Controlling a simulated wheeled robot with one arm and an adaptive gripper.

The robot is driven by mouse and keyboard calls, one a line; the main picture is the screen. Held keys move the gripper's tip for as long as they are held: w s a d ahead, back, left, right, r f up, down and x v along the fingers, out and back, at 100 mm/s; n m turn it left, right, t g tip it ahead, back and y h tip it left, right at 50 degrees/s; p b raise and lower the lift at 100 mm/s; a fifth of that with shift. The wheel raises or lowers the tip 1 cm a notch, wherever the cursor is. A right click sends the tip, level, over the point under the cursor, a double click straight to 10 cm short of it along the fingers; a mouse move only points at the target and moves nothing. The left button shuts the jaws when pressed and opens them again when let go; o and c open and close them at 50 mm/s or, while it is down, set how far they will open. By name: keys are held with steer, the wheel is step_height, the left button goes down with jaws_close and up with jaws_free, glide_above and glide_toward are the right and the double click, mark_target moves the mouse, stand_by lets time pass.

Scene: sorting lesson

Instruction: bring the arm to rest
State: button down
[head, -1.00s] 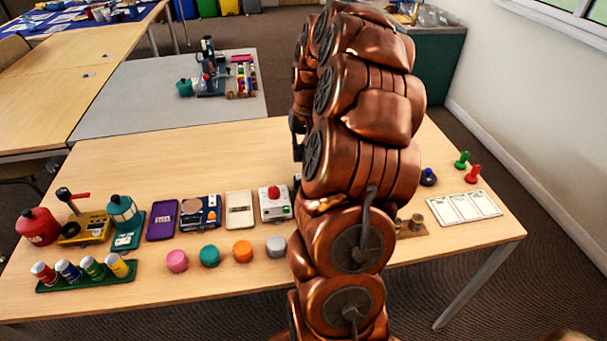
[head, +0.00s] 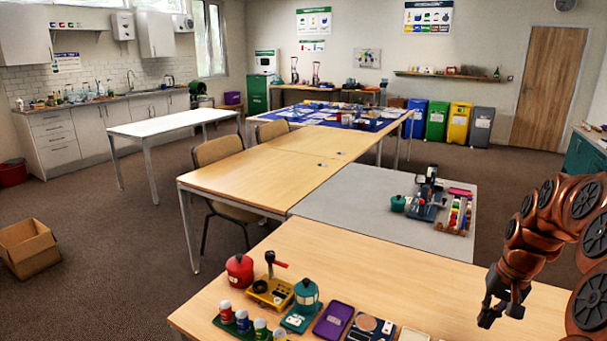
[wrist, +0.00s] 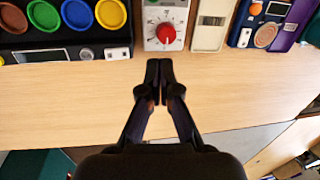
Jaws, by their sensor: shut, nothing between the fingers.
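My arm, copper-coloured and bent, stands at the right edge of the head view. My gripper (head: 502,304) hangs down from it over the wooden table (head: 330,256). In the wrist view my gripper (wrist: 159,64) has its two dark fingers together with nothing between them. Its tips are over bare table, just short of a white device with a red knob (wrist: 166,34) as seen there. The lower part of my arm is cut off by the picture edge.
A grey table (head: 370,205) adjoins behind. A cardboard box (head: 28,248) lies on the floor at left. The table's middle is clear.

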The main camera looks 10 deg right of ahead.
steer(key=s+a+r+n+p, duration=0.25)
steer(key=a+r, duration=0.25)
steer(key=a, duration=0.6)
steer(key=s+a+r+n+g+p, duration=0.1)
steer(key=s+a+n+p, duration=0.1)
steer(key=s+a, duration=0.6)
steer(key=s+a+r+n+g+h+p, duration=0.1)
steer(key=s+a+r+n+p, duration=0.1)
steer(key=s+a, duration=0.6)
steer(key=s, duration=0.5)
steer(key=shift+s+a+g, duration=0.2)
steer(key=shift+a+g, duration=0.1)
steer(key=shift+d, duration=0.1)
